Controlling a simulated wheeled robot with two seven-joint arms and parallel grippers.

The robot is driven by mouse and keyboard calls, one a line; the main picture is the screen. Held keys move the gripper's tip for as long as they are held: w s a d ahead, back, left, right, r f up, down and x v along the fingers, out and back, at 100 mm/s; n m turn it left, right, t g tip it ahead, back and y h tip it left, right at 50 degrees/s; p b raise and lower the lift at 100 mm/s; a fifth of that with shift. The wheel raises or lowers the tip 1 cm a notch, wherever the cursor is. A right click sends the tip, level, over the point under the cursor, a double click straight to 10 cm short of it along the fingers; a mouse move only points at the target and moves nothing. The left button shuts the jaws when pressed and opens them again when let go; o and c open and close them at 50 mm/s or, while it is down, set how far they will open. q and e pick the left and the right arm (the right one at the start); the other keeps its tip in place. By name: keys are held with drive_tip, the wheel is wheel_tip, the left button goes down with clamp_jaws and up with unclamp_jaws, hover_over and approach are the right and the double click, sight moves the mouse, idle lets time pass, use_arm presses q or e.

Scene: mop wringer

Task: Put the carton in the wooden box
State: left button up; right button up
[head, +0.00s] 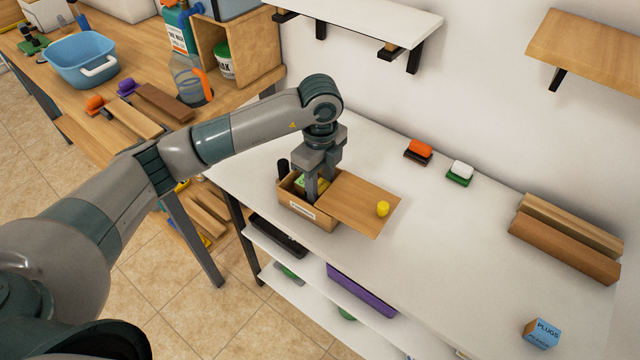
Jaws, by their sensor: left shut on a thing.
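A small blue carton (541,333) with "PLUGS" lettering stands on the white table at the lower right, well away from my left gripper. The open wooden box (298,207), with a white label on its front, is near the table's left end. Its flat wooden lid (352,198), with a yellow knob (382,208), extends to the right of the opening. My left gripper (311,194) points down at the box opening, beside the lid's left edge. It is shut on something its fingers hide. A green thing shows inside the box. My right gripper is out of view.
A black cylinder (283,167) stands behind the box. Orange and white brushes (419,150) (460,170) lie at the back, and wooden blocks (565,240) at the right. The table's middle is clear. Shelves (380,20) hang above.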

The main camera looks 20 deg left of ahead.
sight(320, 185)
use_arm(q)
drive_tip(key=o, duration=1)
drive_tip(key=shift+o, duration=0.2)
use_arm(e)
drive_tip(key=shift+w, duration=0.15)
use_arm(q)
drive_tip(key=shift+r, duration=0.1)
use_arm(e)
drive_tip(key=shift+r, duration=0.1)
use_arm(q)
drive_tip(key=shift+r, duration=0.15)
wheel_tip(320, 185, up, 2)
drive_tip(key=shift+b, duration=0.3)
wheel_tip(320, 185, up, 5)
drive_tip(key=shift+f+b, duration=0.2)
drive_tip(key=shift+b, duration=0.35)
drive_tip(key=shift+r, duration=2.55)
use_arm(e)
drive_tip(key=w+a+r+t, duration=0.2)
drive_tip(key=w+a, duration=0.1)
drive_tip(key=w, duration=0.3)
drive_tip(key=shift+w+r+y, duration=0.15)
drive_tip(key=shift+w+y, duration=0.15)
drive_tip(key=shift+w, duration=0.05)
